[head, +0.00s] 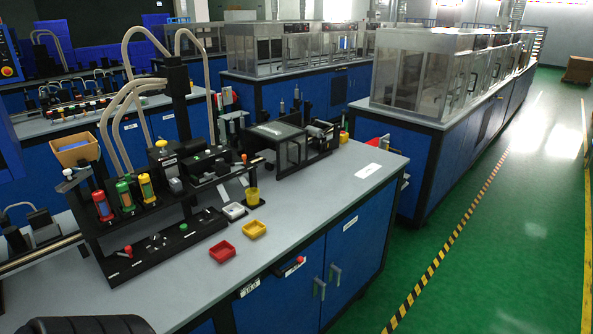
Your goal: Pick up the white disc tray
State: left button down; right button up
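The white disc tray (234,211) is a small, shallow square tray. It lies on the grey bench top (325,215), near the front of the black machine. A yellow tray (253,229) and a red tray (222,252) lie nearer to me in a loose row with it. The white tray's contents are too small to make out. Neither of my grippers is in view.
The black machine (150,245) with red, green and yellow cylinders stands left of the trays. A black-framed clear box (290,150) stands behind. The bench top front right is clear.

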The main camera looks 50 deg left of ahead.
aim_at(232, 210)
jog(key=i, duration=1.4)
jog(key=i+l+u, duration=0.1)
jog(key=i+u, duration=0.2)
jog(key=i, duration=0.15)
jog(key=i+l+u, duration=0.15)
jog(key=i+u, duration=0.3)
jog(key=u, duration=1.45)
